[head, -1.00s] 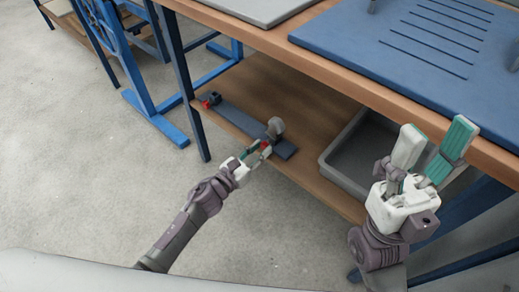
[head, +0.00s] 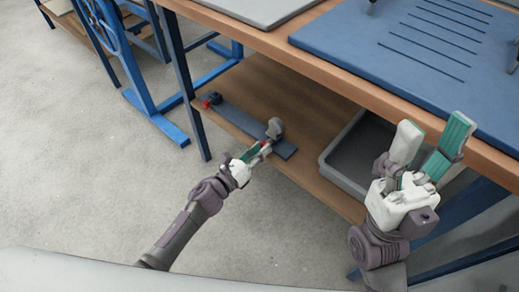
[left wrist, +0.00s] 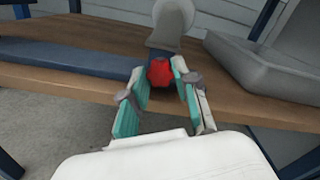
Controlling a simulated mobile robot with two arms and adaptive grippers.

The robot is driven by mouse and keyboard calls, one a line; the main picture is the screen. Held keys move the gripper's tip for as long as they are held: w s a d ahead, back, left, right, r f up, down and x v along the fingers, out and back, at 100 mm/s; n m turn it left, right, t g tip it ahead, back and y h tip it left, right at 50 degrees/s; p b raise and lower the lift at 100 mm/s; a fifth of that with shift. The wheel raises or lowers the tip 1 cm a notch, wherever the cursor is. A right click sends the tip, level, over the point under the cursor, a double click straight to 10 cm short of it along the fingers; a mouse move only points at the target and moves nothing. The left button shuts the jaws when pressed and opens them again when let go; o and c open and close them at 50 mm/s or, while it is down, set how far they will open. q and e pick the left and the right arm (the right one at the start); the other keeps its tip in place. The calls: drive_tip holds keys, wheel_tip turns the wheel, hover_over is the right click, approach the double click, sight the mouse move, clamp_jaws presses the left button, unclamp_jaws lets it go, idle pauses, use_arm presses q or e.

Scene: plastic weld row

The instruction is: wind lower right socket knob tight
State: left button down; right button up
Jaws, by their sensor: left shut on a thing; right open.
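A red knob (left wrist: 160,73) sits at the front of a grey socket (left wrist: 172,25) on the lower shelf. The same knob shows as a small red spot in the head view (head: 263,144), partly hidden by the fingers. My left gripper (head: 260,149) is shut on this knob, with one teal-lined finger on each side of it. A second red knob (head: 206,103) sits at the far left end of a dark blue bar (head: 236,119); the grey socket stands near the bar's right end. My right gripper (head: 433,138) is open and empty, in front of the table edge.
The wooden shelf (head: 300,174) lies under a worktop with a slotted blue board (head: 370,45). A grey bin (head: 335,178) stands on the shelf right of the socket. A table leg (head: 186,90) rises at the left. The floor in front is clear.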

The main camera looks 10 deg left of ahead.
use_arm(q)
drive_tip(key=c, duration=0.9)
unclamp_jaws()
drive_tip(key=shift+o, duration=0.2)
drive_tip(key=shift+a, duration=0.1)
drive_tip(key=v, duration=1.2)
